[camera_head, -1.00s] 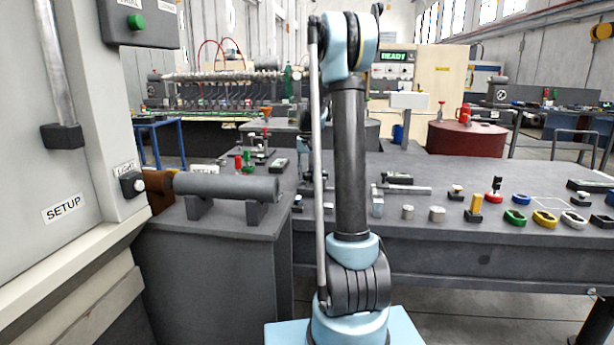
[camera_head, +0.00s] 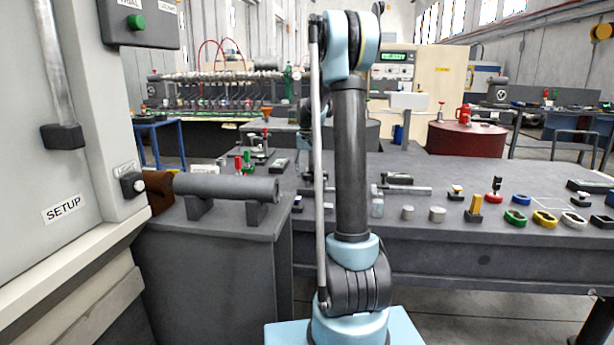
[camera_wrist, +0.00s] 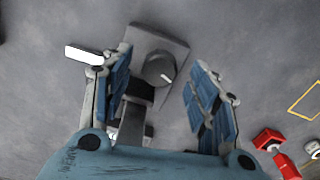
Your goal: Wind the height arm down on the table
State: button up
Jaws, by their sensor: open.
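In the wrist view a grey square plate (camera_wrist: 172,43) carries a round dark knob (camera_wrist: 160,68) with a pale mark. A dark post-like part (camera_wrist: 135,105) runs from it toward the camera; I cannot tell which part is the height arm. My gripper (camera_wrist: 163,61) is open, with one blue finger on each side of the plate and knob. Nothing is visibly held. Whether the fingers touch the device cannot be told. In the head view my own arm hides the gripper. The grey table (camera_head: 455,180) extends behind and right of my arm.
A pale bar (camera_wrist: 83,53) lies left of the fingers and a red part (camera_wrist: 268,139) lies right. Small cylinders (camera_head: 437,214) and coloured rings (camera_head: 544,218) stand on the table's right. A grey horizontal cylinder (camera_head: 228,187) stands on the left cabinet. A display (camera_head: 397,57) is behind.

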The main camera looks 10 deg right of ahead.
aim_at(308, 175)
notch_tip(308, 175, up, 10)
jog(key=shift+r, duration=0.15)
dwell(0.3)
dwell(0.4)
jog(key=s+f+n+t, duration=0.1)
jog(key=s+f, duration=0.2)
jog(key=s, duration=2.2)
jog(key=s+f+n+t, duration=0.1)
jog(key=s+f, duration=1.5)
jog(key=s, duration=0.4)
jog(key=shift+a+f, duration=0.2)
jog(key=shift+f, duration=0.15)
